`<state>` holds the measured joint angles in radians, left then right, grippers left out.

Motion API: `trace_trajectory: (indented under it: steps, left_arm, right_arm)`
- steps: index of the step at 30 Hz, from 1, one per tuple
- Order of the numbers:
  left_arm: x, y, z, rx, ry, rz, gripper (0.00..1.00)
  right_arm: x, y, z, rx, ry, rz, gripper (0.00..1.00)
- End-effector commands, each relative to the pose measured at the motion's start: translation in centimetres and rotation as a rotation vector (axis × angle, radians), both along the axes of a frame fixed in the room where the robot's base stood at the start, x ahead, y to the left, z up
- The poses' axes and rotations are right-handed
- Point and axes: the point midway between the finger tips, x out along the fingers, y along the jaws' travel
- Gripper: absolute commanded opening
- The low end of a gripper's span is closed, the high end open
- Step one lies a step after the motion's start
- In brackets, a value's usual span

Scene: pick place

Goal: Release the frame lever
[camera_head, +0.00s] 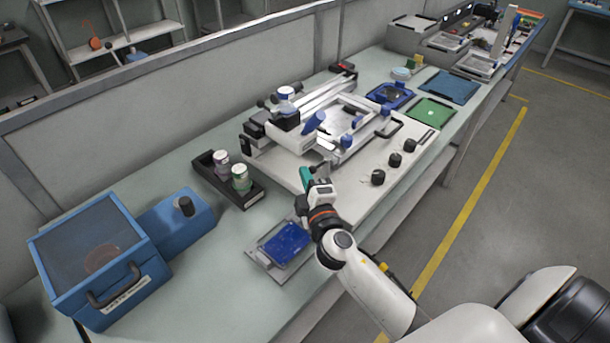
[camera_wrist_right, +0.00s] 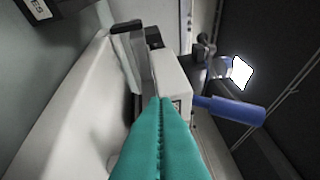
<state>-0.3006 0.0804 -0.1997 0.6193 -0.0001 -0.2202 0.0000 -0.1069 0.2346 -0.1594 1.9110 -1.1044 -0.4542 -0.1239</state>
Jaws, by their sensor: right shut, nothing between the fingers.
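A white printing machine with a frame (camera_head: 352,112) stands in the middle of the bench. Blue handles show on it, one a blue lever (camera_head: 314,122) on its left part. In the right wrist view a blue handle (camera_wrist_right: 232,110) sticks out to the right from a white block (camera_wrist_right: 172,82). I cannot tell for sure which part is the frame lever. My right gripper (camera_head: 304,173) is at the machine's front left corner. Its teal fingers (camera_wrist_right: 161,103) are shut with nothing between them, seen in front of the white block; contact cannot be told. My left gripper is out of view.
A black tray with jars (camera_head: 228,180) stands left of the machine. A blue board (camera_head: 284,243) lies on a holder near my right wrist. A blue lidded box (camera_head: 92,260) is at the left. Black knobs (camera_head: 394,160) line the machine's front right.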

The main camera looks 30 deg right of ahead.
Motion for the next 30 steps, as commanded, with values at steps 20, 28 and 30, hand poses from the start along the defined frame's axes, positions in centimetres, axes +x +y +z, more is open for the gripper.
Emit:
trace_trajectory:
  steps: [20,28,30]
  left_arm:
    - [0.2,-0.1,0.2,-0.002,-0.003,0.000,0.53]
    - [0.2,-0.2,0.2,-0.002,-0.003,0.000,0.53]
    - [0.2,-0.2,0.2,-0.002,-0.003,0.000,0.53]
  right_arm:
    - [-1.3,-0.8,0.0,-0.003,0.001,0.170,0.00]
    - [-2.2,-1.6,0.0,0.001,0.000,0.163,0.00]
    - [-2.4,-1.8,0.0,0.000,0.000,0.163,0.00]
